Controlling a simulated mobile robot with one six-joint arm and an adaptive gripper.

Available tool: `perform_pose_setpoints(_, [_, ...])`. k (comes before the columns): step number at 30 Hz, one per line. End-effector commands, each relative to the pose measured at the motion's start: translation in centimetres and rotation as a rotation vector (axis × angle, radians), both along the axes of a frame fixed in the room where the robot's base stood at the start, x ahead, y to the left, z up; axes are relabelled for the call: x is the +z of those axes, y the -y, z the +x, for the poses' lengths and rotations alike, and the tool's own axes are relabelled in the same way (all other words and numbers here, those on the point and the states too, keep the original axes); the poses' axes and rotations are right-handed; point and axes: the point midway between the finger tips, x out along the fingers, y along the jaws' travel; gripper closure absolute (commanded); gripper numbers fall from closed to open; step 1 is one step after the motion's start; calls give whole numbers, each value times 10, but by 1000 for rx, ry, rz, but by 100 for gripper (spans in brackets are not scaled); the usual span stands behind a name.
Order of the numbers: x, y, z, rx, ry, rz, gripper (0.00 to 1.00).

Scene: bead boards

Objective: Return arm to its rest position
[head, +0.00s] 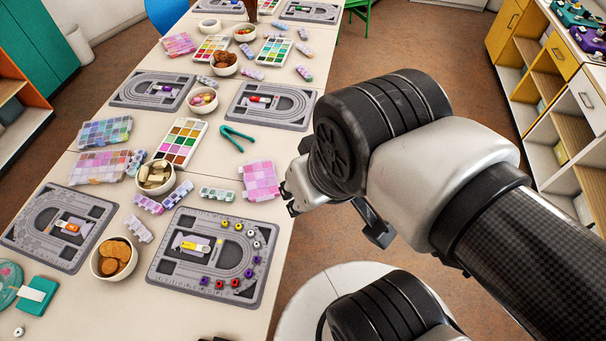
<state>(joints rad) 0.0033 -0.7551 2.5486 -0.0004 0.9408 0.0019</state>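My arm reaches in from the right side of the head view. Its end, my gripper (289,200), is at the right edge of the long table (285,225). It is above table height and to the right of a pink bead box. My gripper is small in view and partly hidden by my wrist, so I cannot tell whether its fingers are open or shut. I see nothing hanging from it.
A grey bead board (165,270) with colored beads lies nearest, beside a bowl of biscuits (115,258). A pink bead box (261,181) and green pliers (236,137) lie near my gripper. Shelves (560,110) stand at right.

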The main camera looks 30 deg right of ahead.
Motion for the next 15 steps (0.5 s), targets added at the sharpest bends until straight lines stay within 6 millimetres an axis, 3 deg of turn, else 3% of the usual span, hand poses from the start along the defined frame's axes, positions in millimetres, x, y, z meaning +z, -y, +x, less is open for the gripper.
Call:
perform_pose_setpoints(9, [-4,0,0,2,1,-2,67])
perform_pose_setpoints(15, [-41,0,0,2,1,-2,67])
